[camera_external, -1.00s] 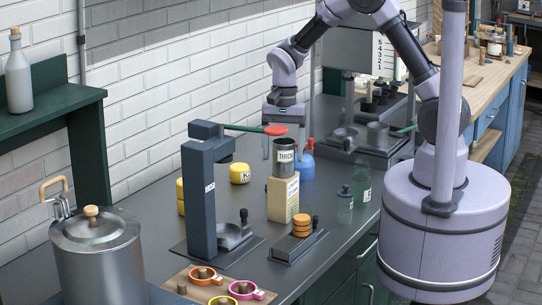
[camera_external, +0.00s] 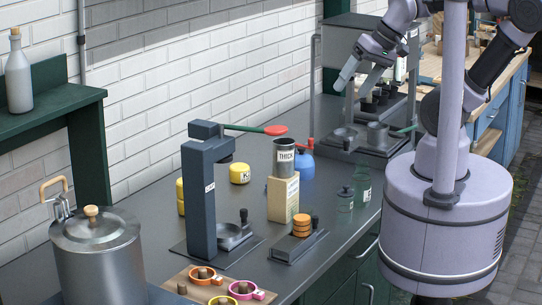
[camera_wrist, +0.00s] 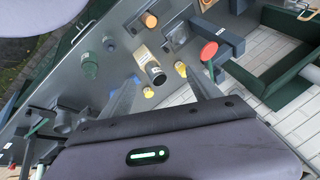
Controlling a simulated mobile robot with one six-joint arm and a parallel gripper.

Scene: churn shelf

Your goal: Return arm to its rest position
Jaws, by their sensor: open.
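My gripper (camera_external: 357,82) is raised above the back of the dark counter (camera_external: 262,158), its fingers spread and pointing down and to the left. My arm is folded up towards my column at the upper right. In the wrist view, my gripper (camera_wrist: 163,86) shows two separate fingers with nothing held between them. The cup labelled THICK (camera_external: 285,158) stands upright on a light wooden block (camera_external: 283,199), well away from my gripper. That cup also shows beyond the fingers in the wrist view (camera_wrist: 156,75).
A dark press stand (camera_external: 199,195) with a red-tipped green lever (camera_external: 275,130) stands left of the cup. A metal apparatus (camera_external: 376,135) stands below and near my gripper. Glass bottles (camera_external: 345,198) and a blue container (camera_external: 304,164) are on the counter. A brick wall runs behind.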

